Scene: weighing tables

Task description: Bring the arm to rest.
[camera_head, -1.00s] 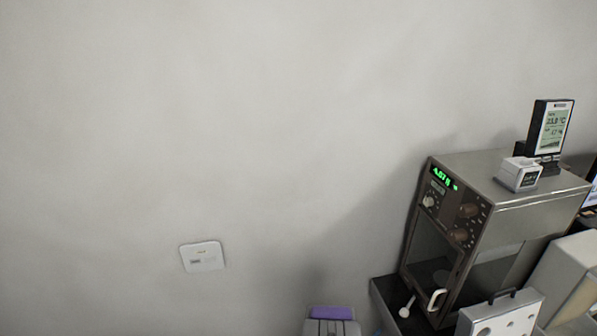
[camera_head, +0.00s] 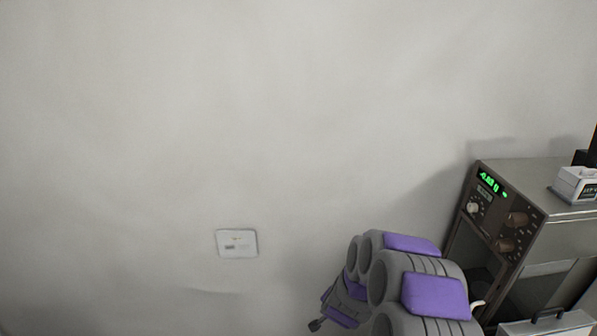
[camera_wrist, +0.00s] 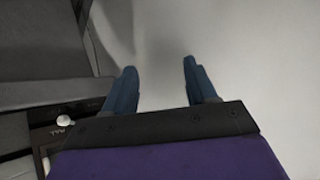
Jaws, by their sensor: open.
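My gripper (camera_wrist: 160,82) shows in the wrist view with its two blue fingers spread apart and nothing between them. Beyond the fingers is bare pale wall. In the head view my grey and purple arm rises at the lower right, in front of the wall and just left of the weighing cabinet (camera_head: 550,235). The fingers cannot be made out in the head view.
The metal cabinet, with a green display and dark knobs, stands close to my arm; part of it shows at the left of the wrist view (camera_wrist: 40,65). A small white box (camera_head: 575,184) sits on its top. A white wall plate (camera_head: 237,243) is left of my arm. The wall's left side is clear.

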